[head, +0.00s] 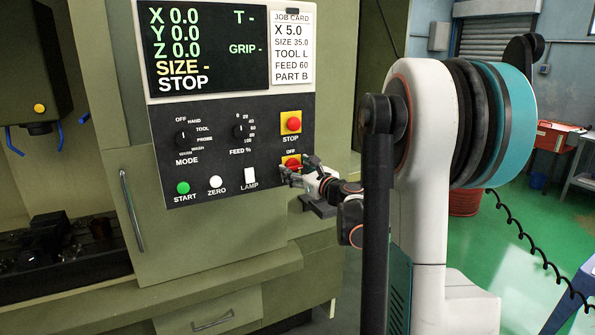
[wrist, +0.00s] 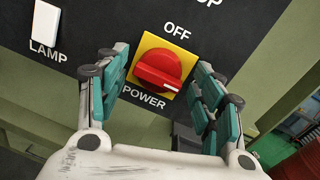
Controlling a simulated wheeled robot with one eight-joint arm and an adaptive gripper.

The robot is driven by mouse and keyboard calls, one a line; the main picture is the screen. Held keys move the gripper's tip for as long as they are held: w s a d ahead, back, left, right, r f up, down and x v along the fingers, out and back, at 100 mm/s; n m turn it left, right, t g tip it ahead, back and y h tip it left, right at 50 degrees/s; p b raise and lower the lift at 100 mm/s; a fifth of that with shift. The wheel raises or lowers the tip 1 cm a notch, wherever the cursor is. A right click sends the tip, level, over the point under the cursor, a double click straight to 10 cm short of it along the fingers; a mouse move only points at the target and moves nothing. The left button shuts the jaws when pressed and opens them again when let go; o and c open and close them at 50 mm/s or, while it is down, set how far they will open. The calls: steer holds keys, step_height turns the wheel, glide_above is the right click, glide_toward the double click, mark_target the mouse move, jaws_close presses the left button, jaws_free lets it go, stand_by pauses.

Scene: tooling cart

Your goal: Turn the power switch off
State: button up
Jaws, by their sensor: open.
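The power switch is a red rotary knob on a yellow plate, seen in the wrist view (wrist: 160,70) with OFF printed above and POWER below. Its grip bar lies roughly crosswise to the direction of the OFF label, slightly tilted in the picture. In the head view the switch (head: 291,160) is partly hidden by my gripper (head: 297,172). My gripper is open in front of the panel; in the wrist view its fingers (wrist: 162,60) stand to the left and right of the knob with gaps visible on both sides. I see no contact with the knob.
The red STOP button (head: 293,124) sits just above the switch. The white LAMP button (head: 250,179) is to its left and also shows in the wrist view (wrist: 45,20). A display (head: 210,48) and job card (head: 292,47) are higher. A grey ledge (head: 318,207) juts out below the gripper.

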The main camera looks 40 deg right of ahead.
steer(key=c, duration=1)
steer(key=shift+r+n, duration=0.1)
steer(key=shift+n, duration=0.2)
steer(key=n, duration=0.3)
steer(key=shift+n, duration=0.3)
steer(key=n, duration=0.4)
steer(key=shift+w+r+g, duration=0.1)
steer(key=shift+g, duration=0.3)
steer(key=n+h, duration=0.1)
steer(key=n, duration=0.3)
steer(key=shift+a+g+p, duration=0.1)
steer(key=shift+g+p, duration=0.2)
steer(key=shift+n+h, duration=0.3)
steer(key=shift+n, duration=1.9)
steer(key=shift+w, duration=0.1)
